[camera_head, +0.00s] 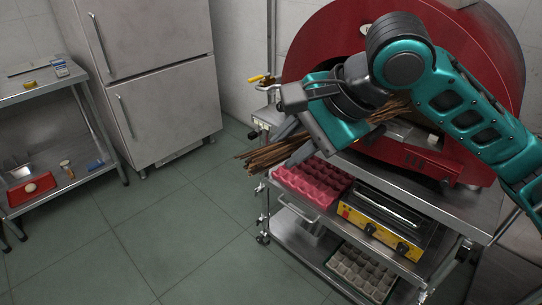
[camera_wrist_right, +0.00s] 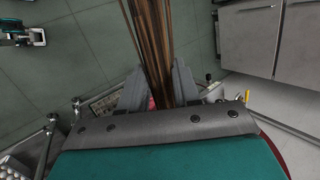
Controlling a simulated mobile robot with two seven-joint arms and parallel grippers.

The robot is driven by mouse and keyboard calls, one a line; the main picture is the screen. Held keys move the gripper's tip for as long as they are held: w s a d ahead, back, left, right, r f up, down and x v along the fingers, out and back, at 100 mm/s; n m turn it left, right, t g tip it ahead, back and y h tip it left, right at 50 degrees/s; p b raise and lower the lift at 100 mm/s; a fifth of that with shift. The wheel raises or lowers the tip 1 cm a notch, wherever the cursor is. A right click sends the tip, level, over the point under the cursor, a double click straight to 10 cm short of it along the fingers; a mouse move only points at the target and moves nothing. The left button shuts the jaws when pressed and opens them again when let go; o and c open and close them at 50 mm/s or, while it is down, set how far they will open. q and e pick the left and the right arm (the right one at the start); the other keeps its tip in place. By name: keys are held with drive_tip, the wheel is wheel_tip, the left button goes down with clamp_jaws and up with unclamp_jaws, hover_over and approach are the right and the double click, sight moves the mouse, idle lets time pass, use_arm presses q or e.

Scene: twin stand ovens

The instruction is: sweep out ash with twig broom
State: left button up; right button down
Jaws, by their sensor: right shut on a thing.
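The twig broom (camera_head: 275,153) is a long bundle of thin brown twigs. My right gripper (camera_head: 302,140) is shut on it, and the bundle shows on both sides of the gripper, reaching left over the floor and right towards the oven. In the right wrist view the broom (camera_wrist_right: 152,40) runs up between the two grey fingers. The red round oven (camera_head: 325,45) stands behind my right arm, which hides much of its front. No ash can be made out. A small teal part at the top left of the right wrist view may be my left gripper (camera_wrist_right: 22,36); its jaws are unclear.
Below the broom, a steel stand (camera_head: 466,208) holds a red egg-tray-like carton (camera_head: 312,182) and a yellow-fronted appliance (camera_head: 385,222). A lower shelf holds a tray of pale cups (camera_head: 360,270). A steel fridge (camera_head: 150,75) and side table (camera_head: 60,85) stand left. Floor between is clear.

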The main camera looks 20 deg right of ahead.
use_arm(q)
wheel_tip(320, 180, down, 6)
drive_tip(key=b, duration=0.5)
use_arm(e)
drive_tip(key=w+d, duration=0.1)
drive_tip(key=d, duration=0.1)
drive_tip(key=w+d+f, duration=0.1)
drive_tip(key=d, duration=0.3)
drive_tip(key=shift+w+d+f, duration=0.15)
drive_tip(key=shift+w+d, duration=0.05)
drive_tip(key=shift+w, duration=0.2)
drive_tip(key=w+d+p, duration=0.1)
drive_tip(key=w+d, duration=0.1)
drive_tip(key=d, duration=0.2)
drive_tip(key=w+d+p, duration=0.1)
drive_tip(key=w+d, duration=0.1)
drive_tip(key=d, duration=0.3)
drive_tip(key=w+d+f+p, duration=0.1)
drive_tip(key=d, duration=0.4)
drive_tip(key=shift+w+p, duration=0.4)
drive_tip(key=shift+w+d+f, duration=0.2)
drive_tip(key=shift+w+d, duration=0.05)
drive_tip(key=shift+d, duration=0.4)
use_arm(q)
wheel_tip(320, 180, up, 5)
drive_tip(key=shift+w+f, duration=0.1)
drive_tip(key=shift+f, duration=0.2)
drive_tip(key=shift+f, duration=0.1)
use_arm(e)
drive_tip(key=shift+f, duration=0.6)
